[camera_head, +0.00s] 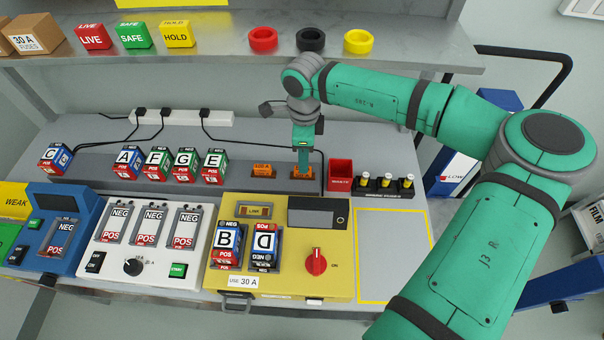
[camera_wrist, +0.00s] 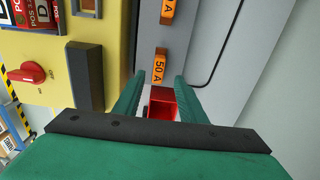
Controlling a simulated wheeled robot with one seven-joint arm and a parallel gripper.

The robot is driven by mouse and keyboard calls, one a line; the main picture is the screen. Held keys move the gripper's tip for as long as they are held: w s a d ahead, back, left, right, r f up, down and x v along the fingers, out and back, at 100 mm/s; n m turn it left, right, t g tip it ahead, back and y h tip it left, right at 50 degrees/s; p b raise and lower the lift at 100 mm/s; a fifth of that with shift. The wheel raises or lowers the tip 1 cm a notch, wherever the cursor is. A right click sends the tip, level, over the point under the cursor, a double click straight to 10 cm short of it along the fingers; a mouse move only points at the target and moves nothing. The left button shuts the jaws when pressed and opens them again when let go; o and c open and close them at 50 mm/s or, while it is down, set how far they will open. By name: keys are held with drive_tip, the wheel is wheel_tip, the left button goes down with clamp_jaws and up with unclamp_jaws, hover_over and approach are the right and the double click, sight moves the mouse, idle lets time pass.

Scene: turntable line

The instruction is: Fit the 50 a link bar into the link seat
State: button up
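The orange 50 A link bar (camera_wrist: 159,66) lies on the grey bench in the wrist view; in the head view the bar (camera_head: 302,173) shows under my gripper. My gripper (camera_wrist: 161,80) is open, with its fingers on either side of the bar's line and gaps to both. I cannot tell how far the fingertips stand above the bar. In the head view my gripper (camera_head: 302,165) points down at it. The link seat (camera_head: 255,211), a small framed slot marked LINK, is at the top of the yellow unit.
Another orange bar (camera_head: 263,170) lies left of my gripper. A red waste bin (camera_head: 340,172) stands close on the right, beside several small fuses on a black rack (camera_head: 385,187). The yellow unit (camera_head: 330,284) holds batteries B and D and a red knob. A shelf (camera_head: 220,52) is above.

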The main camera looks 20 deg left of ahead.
wheel_tip(320, 180, down, 5)
drive_tip(key=shift+s+d+f, duration=0.1)
drive_tip(key=shift+d, duration=0.05)
clamp_jaws()
